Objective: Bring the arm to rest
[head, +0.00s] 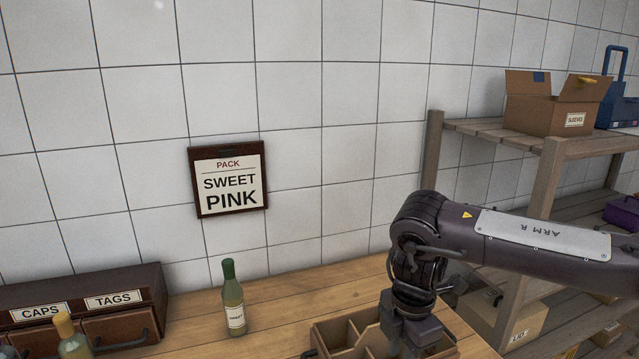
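My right arm, marked "ARM R", comes in from the right. Its gripper (408,338) points down over a wooden divided box (335,335) on the table, near the bottom edge of the picture. The fingertips are not clear, so I cannot tell whether the gripper is open or shut, or whether it holds anything. My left gripper is out of view.
A green bottle (233,300) stands upright on the wooden table (285,307). Another bottle (72,340) stands before a "CAPS" and "TAGS" drawer unit (150,290). A "SWEET PINK" sign (229,180) hangs on the tiled wall. A shelf (545,175) with boxes stands right.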

